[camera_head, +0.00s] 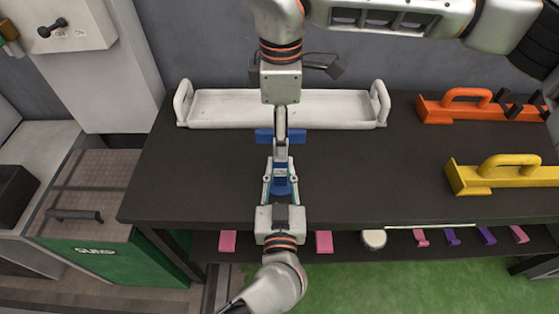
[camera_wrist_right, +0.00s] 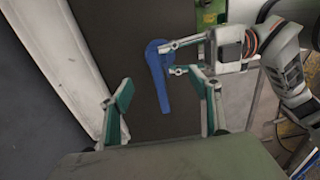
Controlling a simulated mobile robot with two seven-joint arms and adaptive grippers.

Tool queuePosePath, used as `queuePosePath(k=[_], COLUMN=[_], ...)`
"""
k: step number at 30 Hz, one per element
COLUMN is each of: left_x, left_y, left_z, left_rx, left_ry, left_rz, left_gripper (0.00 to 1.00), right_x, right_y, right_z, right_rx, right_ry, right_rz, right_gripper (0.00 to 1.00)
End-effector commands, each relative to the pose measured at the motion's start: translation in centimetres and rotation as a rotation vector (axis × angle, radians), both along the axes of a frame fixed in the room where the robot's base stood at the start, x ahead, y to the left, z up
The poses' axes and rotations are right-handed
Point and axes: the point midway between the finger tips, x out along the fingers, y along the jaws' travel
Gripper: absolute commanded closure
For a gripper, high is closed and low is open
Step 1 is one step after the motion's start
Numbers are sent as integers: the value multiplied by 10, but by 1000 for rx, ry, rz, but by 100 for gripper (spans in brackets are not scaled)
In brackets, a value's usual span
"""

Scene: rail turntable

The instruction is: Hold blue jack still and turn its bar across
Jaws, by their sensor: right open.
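The blue jack (camera_head: 281,181) stands on the dark bench. Its blue bar (camera_head: 297,137) lies left to right behind the body, and its long blue arm shows in the right wrist view (camera_wrist_right: 160,92). My left gripper (camera_head: 281,172) comes from the near side, with a finger on each side of the jack's body, seemingly shut on it. My right gripper (camera_head: 280,150) points down over the bar. In its wrist view its green-padded fingers (camera_wrist_right: 165,108) are open and empty, apart from the bar.
A white tray (camera_head: 285,124) stands behind the bar. An orange handled block (camera_head: 462,109) and a yellow one (camera_head: 505,177) are at the right. Pink and purple pieces and a white round thing (camera_head: 374,239) are on a lower shelf. The bench's left part is clear.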

Motion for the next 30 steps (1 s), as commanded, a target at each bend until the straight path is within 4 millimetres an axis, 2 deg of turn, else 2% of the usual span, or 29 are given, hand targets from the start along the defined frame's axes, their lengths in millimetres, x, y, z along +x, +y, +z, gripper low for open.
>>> queuePosePath(k=[6, 16, 23, 24, 30], left_x=[0, 0, 0, 0, 0], left_y=[1, 1, 1, 1, 0], left_z=[-2, -2, -2, -2, -2], left_rx=[0, 0, 0, 0, 0], left_ry=[4, 4, 4, 4, 4], left_rz=[1, 1, 1, 1, 1], left_gripper=[100, 100, 100, 100, 100], right_x=[0, 0, 0, 0, 0], right_y=[0, 0, 0, 0, 0], right_z=[-13, -15, -15, -15, -15], right_rx=[1, 1, 1, 1, 0], right_ry=[-1, -1, -1, -1, -1], right_rz=[2, 2, 2, 2, 36], right_gripper=[38, 38, 97, 100, 100])
